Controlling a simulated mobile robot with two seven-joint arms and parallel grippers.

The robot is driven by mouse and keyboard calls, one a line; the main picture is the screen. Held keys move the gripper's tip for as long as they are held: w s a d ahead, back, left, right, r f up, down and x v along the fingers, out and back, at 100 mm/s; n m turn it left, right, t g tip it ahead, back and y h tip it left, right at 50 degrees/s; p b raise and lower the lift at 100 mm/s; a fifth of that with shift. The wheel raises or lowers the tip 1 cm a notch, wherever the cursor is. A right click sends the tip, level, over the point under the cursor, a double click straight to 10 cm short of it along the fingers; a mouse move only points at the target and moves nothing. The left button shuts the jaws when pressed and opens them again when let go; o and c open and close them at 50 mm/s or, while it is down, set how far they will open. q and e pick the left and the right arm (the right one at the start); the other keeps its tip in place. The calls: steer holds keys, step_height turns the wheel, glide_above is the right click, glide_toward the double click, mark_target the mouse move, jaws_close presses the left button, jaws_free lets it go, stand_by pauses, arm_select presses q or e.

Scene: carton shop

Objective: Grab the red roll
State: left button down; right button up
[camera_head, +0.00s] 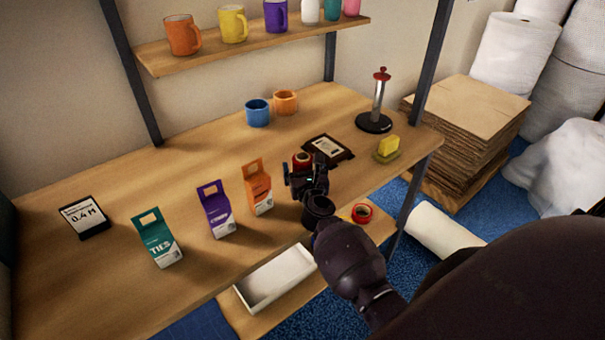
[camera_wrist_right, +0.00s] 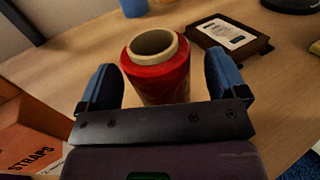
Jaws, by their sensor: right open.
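The red roll (camera_wrist_right: 160,75) stands upright on the table in the right wrist view, with a pale hollow core at its top. It sits between the two blue fingertips of my right gripper (camera_wrist_right: 163,85), which is open with a finger on each side. In the head view the red roll (camera_head: 302,160) is partly hidden behind my right gripper (camera_head: 306,178). I cannot tell whether either finger touches the roll. My left gripper is in neither view.
An orange box (camera_head: 258,187) stands left of the gripper, beside purple (camera_head: 216,210) and teal (camera_head: 157,238) boxes. A dark framed card (camera_head: 328,149) lies close behind the roll. Blue (camera_head: 257,114) and orange (camera_head: 285,102) mugs stand farther back. A red tape ring (camera_head: 362,213) lies on a lower shelf.

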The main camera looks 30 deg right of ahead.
steer(key=shift+w+d, duration=0.2)
steer(key=shift+w, duration=0.4)
steer(key=shift+c, duration=0.2)
steer(key=c, duration=1.1)
steer(key=shift+r, duration=0.15)
